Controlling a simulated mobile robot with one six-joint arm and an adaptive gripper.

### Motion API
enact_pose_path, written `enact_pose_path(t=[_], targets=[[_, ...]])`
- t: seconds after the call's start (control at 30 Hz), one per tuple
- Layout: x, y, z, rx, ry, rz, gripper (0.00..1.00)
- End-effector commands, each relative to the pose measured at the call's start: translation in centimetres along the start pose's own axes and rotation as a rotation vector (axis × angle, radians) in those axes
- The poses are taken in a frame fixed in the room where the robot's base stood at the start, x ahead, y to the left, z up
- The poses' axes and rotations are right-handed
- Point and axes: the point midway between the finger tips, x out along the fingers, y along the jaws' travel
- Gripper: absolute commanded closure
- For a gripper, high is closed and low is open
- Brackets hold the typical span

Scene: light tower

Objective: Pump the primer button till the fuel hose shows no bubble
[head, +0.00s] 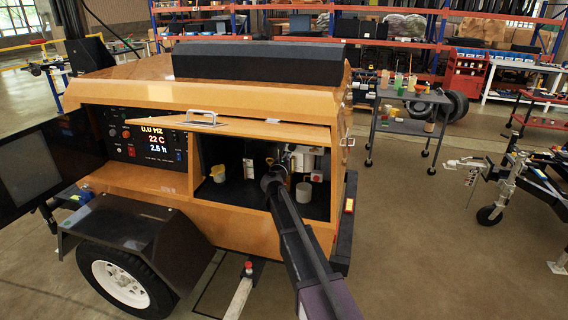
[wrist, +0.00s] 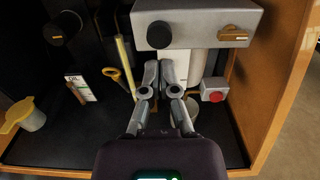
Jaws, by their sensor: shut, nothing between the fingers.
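My gripper (wrist: 160,68) is shut and empty inside the open engine bay; it also shows in the head view (head: 271,180). In the wrist view its fingertips point at the area just below a round black knob (wrist: 158,35) on a grey block (wrist: 200,18). I cannot tell whether they touch anything. This knob may be the primer button. A white cylinder (wrist: 198,65) hangs under the block, partly behind the fingers. A yellowish upright tube (wrist: 124,62) stands left of the gripper; I cannot tell whether it is the fuel hose, and no bubble can be made out.
A brass lever (wrist: 233,35) is on the block's right. A red button (wrist: 214,97) sits on a grey box below it. The orange bay wall (wrist: 275,85) bounds the right; the raised door (head: 245,128) hangs above.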

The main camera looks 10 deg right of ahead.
Motion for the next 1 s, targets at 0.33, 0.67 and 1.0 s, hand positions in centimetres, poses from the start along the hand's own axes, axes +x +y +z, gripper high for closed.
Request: enact_pose_path(t=[0.33,0.67,1.0], targets=[[4.5,0.1,0.0,0.0,0.0,-0.001,1.0],[5.2,0.0,0.0,0.0,0.0,0.0,1.0],[6.4,0.0,0.0,0.0,0.0,-0.001,1.0]])
